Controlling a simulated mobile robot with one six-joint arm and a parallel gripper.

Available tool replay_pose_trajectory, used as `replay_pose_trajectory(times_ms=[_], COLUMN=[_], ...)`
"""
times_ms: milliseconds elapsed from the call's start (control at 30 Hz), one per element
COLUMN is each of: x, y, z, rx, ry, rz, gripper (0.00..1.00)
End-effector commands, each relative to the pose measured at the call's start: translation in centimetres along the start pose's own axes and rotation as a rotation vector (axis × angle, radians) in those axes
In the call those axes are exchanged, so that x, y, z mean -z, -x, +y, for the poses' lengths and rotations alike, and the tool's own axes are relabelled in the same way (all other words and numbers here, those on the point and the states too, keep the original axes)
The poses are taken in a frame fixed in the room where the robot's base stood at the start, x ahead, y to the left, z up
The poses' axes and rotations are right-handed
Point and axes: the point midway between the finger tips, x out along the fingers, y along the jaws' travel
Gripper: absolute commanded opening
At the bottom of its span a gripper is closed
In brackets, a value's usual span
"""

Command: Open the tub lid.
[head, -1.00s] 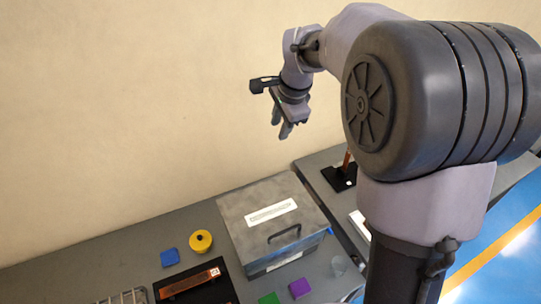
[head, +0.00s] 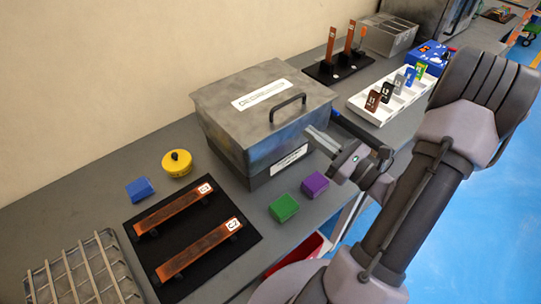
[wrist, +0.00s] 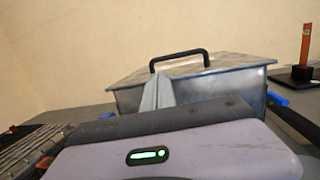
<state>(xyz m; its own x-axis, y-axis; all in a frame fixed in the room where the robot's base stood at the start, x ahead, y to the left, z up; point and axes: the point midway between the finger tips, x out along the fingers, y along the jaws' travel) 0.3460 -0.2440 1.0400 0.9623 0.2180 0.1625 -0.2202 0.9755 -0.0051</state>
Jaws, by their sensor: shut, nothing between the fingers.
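The tub (head: 250,160) is a grey metal box standing on the bench against the wall. Its lid (head: 225,105) lies flat and closed on top, with a white label and a black bar handle (head: 287,107). In the wrist view the handle (wrist: 180,56) stands up from the lid (wrist: 235,62). My gripper (head: 312,132) is shut and empty at the tub's front right side, near the lid's front edge and below the handle. In the wrist view its fingers (wrist: 158,92) overlap the tub's front. I cannot tell whether they touch it.
Green (head: 284,207) and purple (head: 315,185) blocks sit before the tub. A yellow round tub (head: 177,163), blue block (head: 140,189), and a black mat (head: 160,260) with copper bars lie left. A white tray (head: 375,112) stands right, a wire basket (head: 80,275) front left.

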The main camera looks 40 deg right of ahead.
Motion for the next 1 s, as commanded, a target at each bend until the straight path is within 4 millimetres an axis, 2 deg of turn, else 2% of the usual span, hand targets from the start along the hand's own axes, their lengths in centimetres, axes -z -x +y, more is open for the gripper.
replay_pose_trajectory(times_ms=[33, 100, 167, 600, 800, 1000], x=[1.4, 1.4, 1.1, 0.6, 0.5, 0.5], y=[1.4, 2.2, 2.1, -5.9, -7.5, -7.7], z=[-1.2, -2.2, -2.5, -3.5, -3.8, -3.8], rx=[0.074, 0.133, 0.149, 0.140, 0.142, 0.142], ry=[0.007, 0.018, 0.022, 0.025, 0.024, 0.024], rz=[-0.017, -0.030, -0.035, -0.034, -0.033, -0.033], gripper=[0.00, 0.00, 0.00, 0.00, 0.00, 0.00])
